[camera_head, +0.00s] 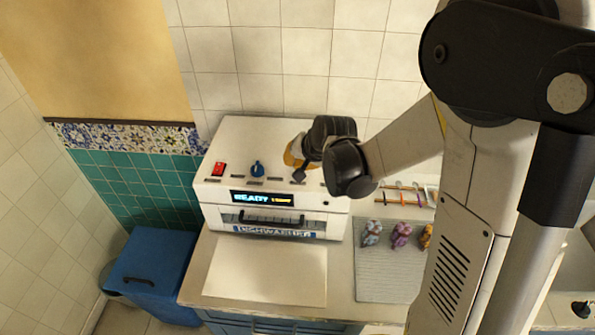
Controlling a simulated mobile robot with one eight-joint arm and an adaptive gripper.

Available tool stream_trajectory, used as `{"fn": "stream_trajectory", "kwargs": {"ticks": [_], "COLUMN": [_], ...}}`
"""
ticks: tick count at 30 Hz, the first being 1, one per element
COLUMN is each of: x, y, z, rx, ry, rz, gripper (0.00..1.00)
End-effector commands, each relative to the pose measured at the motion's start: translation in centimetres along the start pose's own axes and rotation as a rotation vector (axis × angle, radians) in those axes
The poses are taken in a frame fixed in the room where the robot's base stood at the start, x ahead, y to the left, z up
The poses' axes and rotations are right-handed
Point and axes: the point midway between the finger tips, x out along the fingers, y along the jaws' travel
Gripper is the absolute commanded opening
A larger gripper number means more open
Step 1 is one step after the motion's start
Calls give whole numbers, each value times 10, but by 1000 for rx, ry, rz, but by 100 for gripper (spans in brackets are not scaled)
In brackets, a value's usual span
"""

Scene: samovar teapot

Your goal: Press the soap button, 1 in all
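A white countertop dishwasher (325,220) stands against the tiled wall, with a lit display (262,199) reading "READY" and a smaller orange word. On its top are a red switch (218,170) at the left, a blue knob (257,169) and several small dark labels. I cannot tell which control is the soap button; no such lettering is readable. My gripper (299,175) is over the right part of the top, with its dark tip pointing down and left. Contact with the top cannot be judged. An orange-yellow part (293,153) shows beside it, partly hidden.
A pale mat (265,270) lies on the counter before the dishwasher. At right, a grey ribbed tray (385,275) holds several colourful lumpy items (401,235). A blue bin (150,275) stands on the floor at left. My arm covers the right side.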

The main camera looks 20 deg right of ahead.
Motion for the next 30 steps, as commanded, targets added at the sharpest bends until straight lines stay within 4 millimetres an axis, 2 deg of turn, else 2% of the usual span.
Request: {"fn": "stream_trajectory", "kwargs": {"ticks": [8,23,30], "x": [-1,-38,-39], "y": [0,-20,-21], "z": [0,-20,-21], "rx": [0,0,0], "ry": [0,0,0], "rz": [0,0,0], "gripper": [0,0,0]}}
